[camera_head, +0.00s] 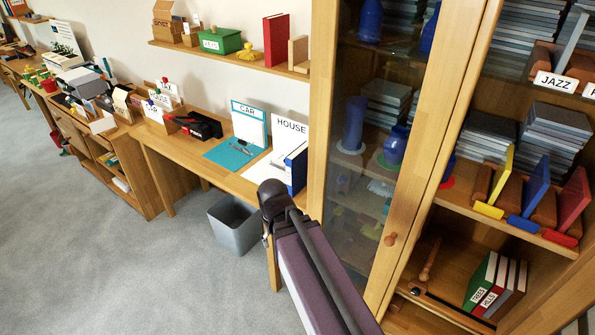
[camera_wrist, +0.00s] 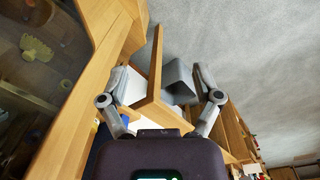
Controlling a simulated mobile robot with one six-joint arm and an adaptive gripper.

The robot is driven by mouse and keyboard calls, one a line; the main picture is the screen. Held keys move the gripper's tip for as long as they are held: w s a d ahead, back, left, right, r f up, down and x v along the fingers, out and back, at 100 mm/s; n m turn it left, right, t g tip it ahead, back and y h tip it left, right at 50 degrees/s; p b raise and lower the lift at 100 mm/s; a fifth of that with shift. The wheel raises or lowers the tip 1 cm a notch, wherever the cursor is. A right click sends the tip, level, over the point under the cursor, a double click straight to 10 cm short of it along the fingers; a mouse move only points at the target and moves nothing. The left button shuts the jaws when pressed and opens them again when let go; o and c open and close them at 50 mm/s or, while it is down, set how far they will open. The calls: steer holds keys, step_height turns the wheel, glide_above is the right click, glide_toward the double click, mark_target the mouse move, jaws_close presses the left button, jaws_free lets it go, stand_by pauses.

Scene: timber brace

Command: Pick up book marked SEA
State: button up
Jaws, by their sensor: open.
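No book with a readable SEA label shows in either view. Several books stand leaning on the lower cabinet shelf at right: a green book (camera_head: 481,279), a red book (camera_head: 493,287) and one or more darker ones beside them. The green and red ones have white spine labels too small to read surely. A red book (camera_head: 275,40) stands on the wall shelf with no label visible. My gripper (camera_wrist: 160,70) is open and empty in the wrist view, its two fingers spread wide, pointing towards the desk edge and the bin. It is not clearly visible in the head view.
A glass cabinet door (camera_head: 385,130) with a wooden knob stands right of my arm. Yellow, blue and red slanted pieces (camera_head: 535,187) line the shelf above the books. A desk (camera_head: 185,150) holds CAR and HOUSE boards. A grey bin (camera_head: 235,223) stands below. Carpet at left is clear.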

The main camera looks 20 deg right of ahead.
steer(key=w+d+r+m+t+h+p, duration=0.1)
steer(key=w+d+r+m+h, duration=0.15)
steer(key=w, duration=0.35)
steer(key=w+d+r+m+t+h, duration=0.1)
steer(key=w+d+m+t+h, duration=0.2)
steer(key=w, duration=0.4)
steer(key=m+t+h, duration=0.3)
steer(key=m+h, duration=0.2)
steer(key=m, duration=0.1)
glide_toward(297, 151)
steer(key=r+v, duration=0.1)
steer(key=v, duration=0.2)
steer(key=shift+w+d+f+n+y+p, duration=0.1)
steer(key=shift+f+n+y+p, duration=0.15)
steer(key=shift+p, duration=0.15)
steer(key=shift+g, duration=0.3)
steer(key=b+x, duration=0.3)
steer(key=x, duration=0.4)
steer(key=shift+w+f+b, duration=0.1)
steer(key=shift+f+b, duration=0.05)
steer(key=shift+b, duration=0.2)
steer(key=shift+w+d+f, duration=0.25)
steer(key=shift+w+d, duration=0.05)
steer(key=shift+d, duration=0.3)
steer(key=shift+b+x, duration=1.4)
steer(key=shift+x, duration=1.2)
steer(key=shift+r, duration=0.1)
